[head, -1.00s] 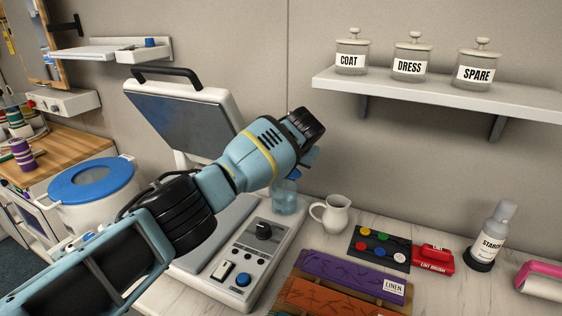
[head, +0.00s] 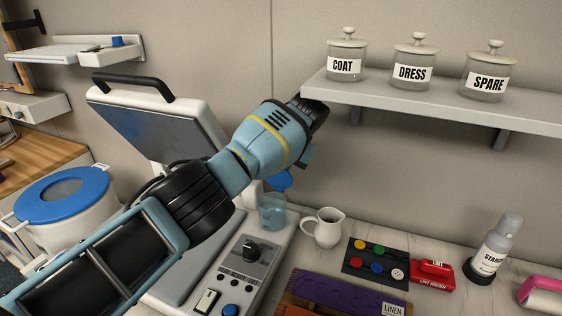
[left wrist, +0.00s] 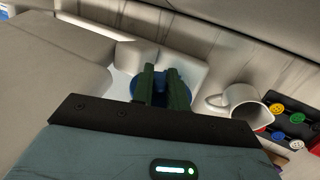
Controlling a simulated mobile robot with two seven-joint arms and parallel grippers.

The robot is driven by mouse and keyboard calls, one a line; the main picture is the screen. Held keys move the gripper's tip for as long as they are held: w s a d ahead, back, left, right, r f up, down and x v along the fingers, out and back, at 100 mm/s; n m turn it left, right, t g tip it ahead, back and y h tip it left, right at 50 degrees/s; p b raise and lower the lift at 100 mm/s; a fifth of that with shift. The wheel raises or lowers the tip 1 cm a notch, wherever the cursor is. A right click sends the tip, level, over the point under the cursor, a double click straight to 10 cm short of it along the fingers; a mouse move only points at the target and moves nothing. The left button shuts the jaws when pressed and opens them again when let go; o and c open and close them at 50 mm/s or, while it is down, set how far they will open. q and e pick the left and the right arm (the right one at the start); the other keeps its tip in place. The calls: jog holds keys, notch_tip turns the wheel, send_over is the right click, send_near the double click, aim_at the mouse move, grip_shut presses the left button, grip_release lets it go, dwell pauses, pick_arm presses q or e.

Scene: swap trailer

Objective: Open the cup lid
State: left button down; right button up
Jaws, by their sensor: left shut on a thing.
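A see-through light blue cup (head: 272,213) stands upright at the back of the white press base, left of the jug. Its blue lid (head: 281,181) shows just above the cup's rim, below my left gripper (head: 304,160). The head view does not show clearly whether lid and cup still touch. In the left wrist view, the two dark fingers of my left gripper (left wrist: 163,74) are closed around a blue part of the lid (left wrist: 161,92). Most of the cup is hidden there. My right gripper is not in view.
A white jug (head: 326,228) stands close right of the cup. The press's raised plate (head: 160,120) is to the left. A shelf (head: 430,105) with labelled jars hangs at the upper right.

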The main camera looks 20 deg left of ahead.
pick_arm(q)
jog(key=shift+f, duration=0.15)
dwell(0.3)
jog(key=c, duration=1.5)
grip_release()
jog(key=shift+w, duration=0.1)
